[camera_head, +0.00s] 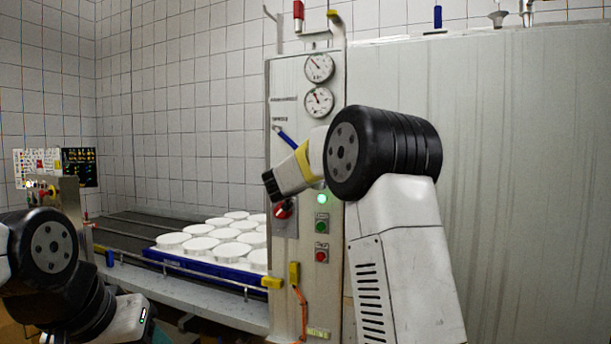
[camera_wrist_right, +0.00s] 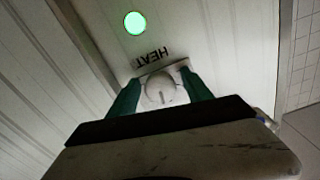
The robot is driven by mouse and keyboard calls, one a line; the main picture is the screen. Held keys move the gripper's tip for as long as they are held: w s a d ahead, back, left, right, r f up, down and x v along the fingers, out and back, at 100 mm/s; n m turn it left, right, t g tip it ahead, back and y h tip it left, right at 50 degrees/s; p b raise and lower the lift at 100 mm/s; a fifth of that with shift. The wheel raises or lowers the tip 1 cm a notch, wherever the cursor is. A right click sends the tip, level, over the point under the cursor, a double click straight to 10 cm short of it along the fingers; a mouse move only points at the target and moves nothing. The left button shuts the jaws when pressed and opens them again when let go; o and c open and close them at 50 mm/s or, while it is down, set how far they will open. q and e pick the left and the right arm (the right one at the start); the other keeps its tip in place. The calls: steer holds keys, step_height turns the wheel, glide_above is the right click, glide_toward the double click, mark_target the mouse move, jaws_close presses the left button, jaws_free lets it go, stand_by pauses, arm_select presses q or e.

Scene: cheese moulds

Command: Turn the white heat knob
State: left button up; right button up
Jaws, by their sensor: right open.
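The white heat knob (camera_wrist_right: 160,92) is round and pale, on a light plate under the upside-down word HEAT in the right wrist view. The two dark green fingers of my right gripper (camera_wrist_right: 160,80) stand open, one on each side of it. I cannot tell whether they touch it. In the head view my right gripper (camera_head: 273,186) is at the control panel's left part, and the white knob is hidden there. Only links of my left arm show at the lower left; its fingers are not visible.
The control panel (camera_head: 329,130) carries two gauges, a red switch (camera_head: 283,210) just below my right gripper, a lit green lamp (camera_head: 321,199) and green and red buttons. White moulds (camera_head: 228,252) sit in a blue tray (camera_head: 190,266) on the conveyor to the left.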

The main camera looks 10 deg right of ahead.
steer(key=v, duration=0.7)
steer(key=shift+s+a, duration=0.25)
steer(key=shift+s, duration=0.1)
steer(key=s+a+f+n+g+y, duration=0.1)
steer(key=s+a+f+n+y, duration=0.1)
steer(key=s+a+n+y, duration=0.4)
steer(key=s+a+f+n+y, duration=0.2)
steer(key=s+f+n+y, duration=0.1)
steer(key=s+y, duration=0.65)
steer(key=s+d+f+g+h, duration=0.1)
steer(key=s+f+g, duration=0.3)
steer(key=s+f, duration=0.4)
steer(key=s+d+f+g+h, duration=0.2)
steer(key=s+f, duration=0.6)
steer(key=s, duration=0.7)
steer(key=shift+d+g, duration=0.6)
steer(key=shift+g, duration=0.3)
steer(key=shift+w, duration=0.1)
stand_by(2.1)
